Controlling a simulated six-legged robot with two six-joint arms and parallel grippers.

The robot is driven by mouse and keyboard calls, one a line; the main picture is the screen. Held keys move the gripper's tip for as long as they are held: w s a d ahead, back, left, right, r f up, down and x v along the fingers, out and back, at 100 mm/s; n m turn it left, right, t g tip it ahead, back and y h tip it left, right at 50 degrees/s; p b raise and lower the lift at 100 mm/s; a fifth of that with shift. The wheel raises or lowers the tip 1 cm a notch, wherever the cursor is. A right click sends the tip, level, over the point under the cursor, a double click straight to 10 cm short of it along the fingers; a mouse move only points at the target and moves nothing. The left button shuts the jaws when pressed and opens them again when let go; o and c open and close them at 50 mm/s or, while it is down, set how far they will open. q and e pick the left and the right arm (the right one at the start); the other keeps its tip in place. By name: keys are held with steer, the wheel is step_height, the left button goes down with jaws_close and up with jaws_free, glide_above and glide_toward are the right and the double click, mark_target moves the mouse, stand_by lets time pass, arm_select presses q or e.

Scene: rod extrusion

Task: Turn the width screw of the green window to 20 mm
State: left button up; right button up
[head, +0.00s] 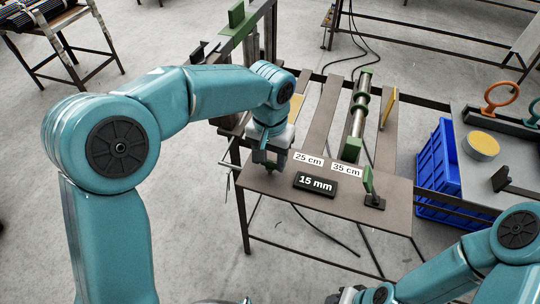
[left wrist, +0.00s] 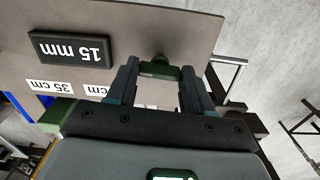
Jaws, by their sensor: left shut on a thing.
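My left gripper (head: 268,166) is over the near left part of the brown metal table. In the left wrist view its two dark fingers (left wrist: 160,85) are shut on a small green knob (left wrist: 160,70), which I take to be the width screw. The green window itself is not clearly visible behind my arm. My right arm enters at the lower right; its fingertips are out of frame.
White labels read 25 cm (head: 308,159) and 35 cm (head: 346,170). A small green plate on a black stand (head: 374,202) is at the table's right. A metal rod (head: 358,116) with green parts lies behind. A blue crate (head: 438,165) stands to the right.

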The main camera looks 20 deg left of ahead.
mark_target(270, 161)
arm_select(q)
steer(key=m+p, duration=0.1)
steer(key=m, duration=0.2)
steer(key=shift+r+m, duration=0.1)
steer(key=shift+m, duration=0.2)
steer(key=m, duration=0.4)
steer(key=shift+w+p, duration=0.1)
steer(key=shift+p, duration=0.3)
steer(key=shift+m, duration=0.3)
steer(key=o, duration=1)
steer(key=shift+o, duration=0.2)
step_height(270, 161, up, 16)
steer(key=shift+r+p, duration=0.15)
steer(key=shift+p, duration=0.2)
